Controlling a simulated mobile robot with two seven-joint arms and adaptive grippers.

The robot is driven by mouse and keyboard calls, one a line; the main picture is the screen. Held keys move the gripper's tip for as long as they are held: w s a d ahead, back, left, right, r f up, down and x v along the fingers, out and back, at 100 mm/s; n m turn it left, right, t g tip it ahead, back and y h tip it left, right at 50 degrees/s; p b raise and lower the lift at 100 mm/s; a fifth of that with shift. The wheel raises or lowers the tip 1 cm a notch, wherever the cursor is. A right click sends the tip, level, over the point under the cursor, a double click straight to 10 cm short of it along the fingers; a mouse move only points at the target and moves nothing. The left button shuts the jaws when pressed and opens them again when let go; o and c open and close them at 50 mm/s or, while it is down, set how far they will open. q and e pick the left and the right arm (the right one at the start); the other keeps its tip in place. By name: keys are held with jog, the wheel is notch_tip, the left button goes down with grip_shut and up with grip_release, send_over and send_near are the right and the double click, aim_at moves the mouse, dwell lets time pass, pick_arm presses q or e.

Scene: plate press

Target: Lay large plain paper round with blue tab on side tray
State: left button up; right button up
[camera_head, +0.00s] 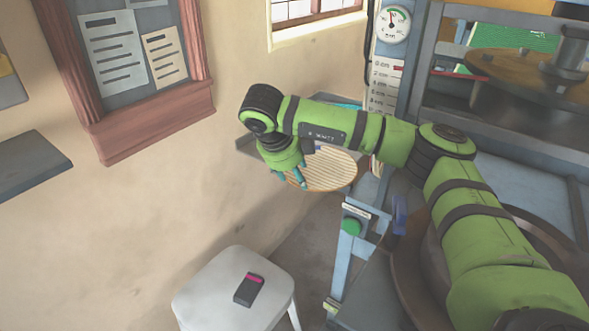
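A round, tan, ribbed disc (328,170) lies beside the press, under my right forearm. I cannot tell whether it is the paper round, and no blue tab shows on it. My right gripper (293,177) points down at the disc's left edge, with its teal fingertips close to or over the rim. I cannot tell whether it grips the rim. A grey tray (246,146) shows partly behind my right wrist; the arm hides much of it. A small bright blue patch (348,104) shows behind the forearm. My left gripper is out of view.
The press frame (405,75) with a dial gauge (393,24) and scale stands right of the tray. A white stool (205,295) with a dark, pink-striped block (249,289) stands below. A notice board (135,55) hangs on the left wall.

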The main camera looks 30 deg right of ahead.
jog(key=x, duration=0.6)
jog(key=shift+d, duration=0.15)
jog(key=shift+w+f, duration=0.1)
jog(key=shift+f, duration=0.05)
jog(key=shift+c, duration=0.8)
grip_shut()
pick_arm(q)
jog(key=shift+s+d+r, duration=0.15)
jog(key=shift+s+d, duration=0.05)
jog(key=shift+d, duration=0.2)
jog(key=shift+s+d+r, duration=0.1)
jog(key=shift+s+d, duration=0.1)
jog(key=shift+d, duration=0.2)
